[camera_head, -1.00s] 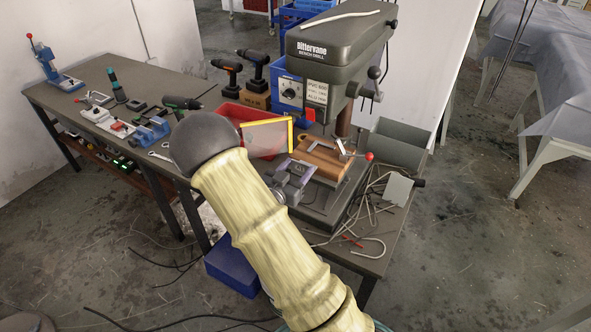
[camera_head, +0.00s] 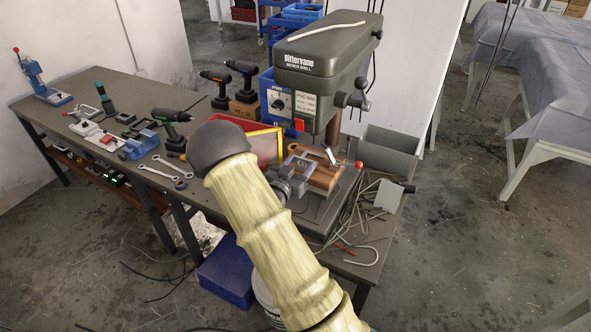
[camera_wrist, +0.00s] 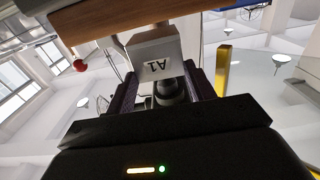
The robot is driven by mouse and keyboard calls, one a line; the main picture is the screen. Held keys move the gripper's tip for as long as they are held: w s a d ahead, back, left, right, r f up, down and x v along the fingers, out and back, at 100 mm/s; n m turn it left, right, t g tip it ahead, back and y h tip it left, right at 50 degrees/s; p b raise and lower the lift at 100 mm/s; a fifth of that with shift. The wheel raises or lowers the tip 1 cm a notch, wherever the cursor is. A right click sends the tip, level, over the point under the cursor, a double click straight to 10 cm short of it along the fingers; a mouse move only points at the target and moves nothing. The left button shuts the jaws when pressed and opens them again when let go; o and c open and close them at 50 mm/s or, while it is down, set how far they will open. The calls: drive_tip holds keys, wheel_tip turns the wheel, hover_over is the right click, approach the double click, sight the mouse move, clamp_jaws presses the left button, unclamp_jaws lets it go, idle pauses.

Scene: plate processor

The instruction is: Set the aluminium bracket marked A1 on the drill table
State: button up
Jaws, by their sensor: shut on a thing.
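The grey aluminium bracket (camera_wrist: 153,58) shows its A1 label upside down in the wrist view, between my gripper's two dark purple fingers (camera_wrist: 163,92). My gripper (camera_head: 297,168) is shut on it. In the head view the bracket (camera_head: 301,164) is small and partly hidden by the fingers. It is at the left end of the wooden block on the drill table (camera_head: 318,205). In the wrist view the bracket's upper part meets or overlaps the wooden block's edge; I cannot tell whether it touches or rests on anything.
The wooden block (camera_head: 326,178) and a red-knobbed clamp lever (camera_head: 358,164) are right of my gripper. The drill head (camera_head: 320,60) overhangs behind. A red bin (camera_head: 262,146) with a yellow-edged panel stands to the left. Bent rods (camera_head: 355,228) litter the bench's right end.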

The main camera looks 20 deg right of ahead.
sight(303, 164)
drive_tip(key=shift+x, duration=0.8)
drive_tip(key=shift+w+d+f, duration=0.15)
drive_tip(key=shift+d, duration=0.1)
drive_tip(key=shift+b+x, duration=0.45)
drive_tip(key=shift+x, duration=0.4)
drive_tip(key=shift+d, duration=0.15)
drive_tip(key=shift+f+b, duration=0.5)
drive_tip(key=shift+b, duration=0.1)
drive_tip(key=o, duration=1.6)
drive_tip(key=shift+w, duration=0.1)
